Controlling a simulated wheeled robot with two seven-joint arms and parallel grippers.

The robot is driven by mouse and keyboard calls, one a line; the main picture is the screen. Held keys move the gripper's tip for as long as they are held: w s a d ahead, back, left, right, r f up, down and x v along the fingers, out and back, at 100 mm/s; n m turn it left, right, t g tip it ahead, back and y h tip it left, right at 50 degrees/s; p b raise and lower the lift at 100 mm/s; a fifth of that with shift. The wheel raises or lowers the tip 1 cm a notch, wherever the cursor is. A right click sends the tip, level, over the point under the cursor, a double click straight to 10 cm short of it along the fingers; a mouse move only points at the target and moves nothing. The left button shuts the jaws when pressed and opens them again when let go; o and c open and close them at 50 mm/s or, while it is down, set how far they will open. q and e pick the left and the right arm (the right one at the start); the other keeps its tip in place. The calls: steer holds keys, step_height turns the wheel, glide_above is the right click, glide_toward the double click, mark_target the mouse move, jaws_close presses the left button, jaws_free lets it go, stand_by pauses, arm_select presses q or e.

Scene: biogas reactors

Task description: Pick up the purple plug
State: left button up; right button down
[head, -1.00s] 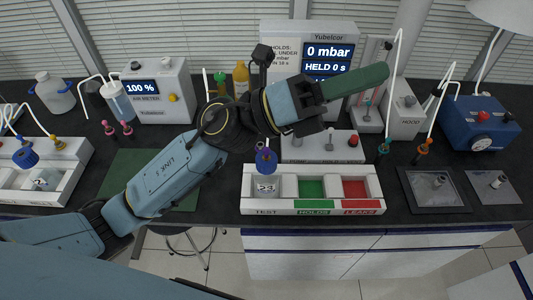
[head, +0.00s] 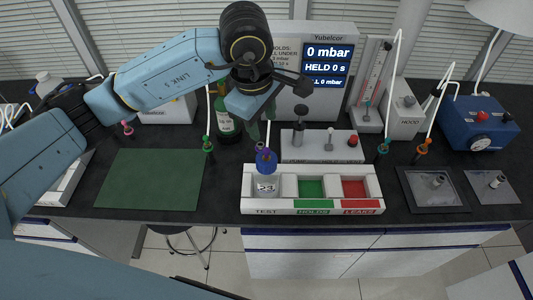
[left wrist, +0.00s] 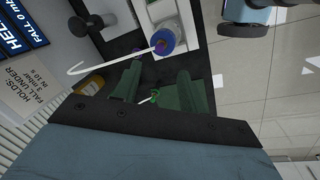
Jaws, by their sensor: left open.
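The purple plug (left wrist: 160,47) is small in the left wrist view, at the blue cap of a bottle, with a bent white tube beside it. In the head view a small purple-grey piece (head: 260,147) shows just above that blue cap (head: 266,161); I cannot tell how it is seated. The bottle (head: 267,186), labelled 23, stands in the TEST compartment of the white tray (head: 313,206). My left gripper (head: 262,122) is open, its green fingers pointing down above and behind the bottle. Both fingers show in the wrist view, apart from the plug.
The green mat (head: 150,180) is bare. Orange plug (head: 424,146) stands further right.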

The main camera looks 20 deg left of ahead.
arm_select(q)
glide_above(266, 148)
steer(key=s, duration=0.2)
steer(key=f, duration=0.5)
steer(key=shift+w+d+f, duration=0.15)
steer(key=shift+w, duration=0.1)
steer(key=f, duration=0.1)
steer(key=f+p, duration=0.1)
steer(key=f, duration=0.1)
steer(key=w+f+p, duration=0.1)
steer(key=shift+a+f, duration=0.25)
steer(key=shift+f, duration=0.15)
steer(key=shift+w+f, duration=0.1)
steer(key=shift+f, duration=0.25)
jaws_close()
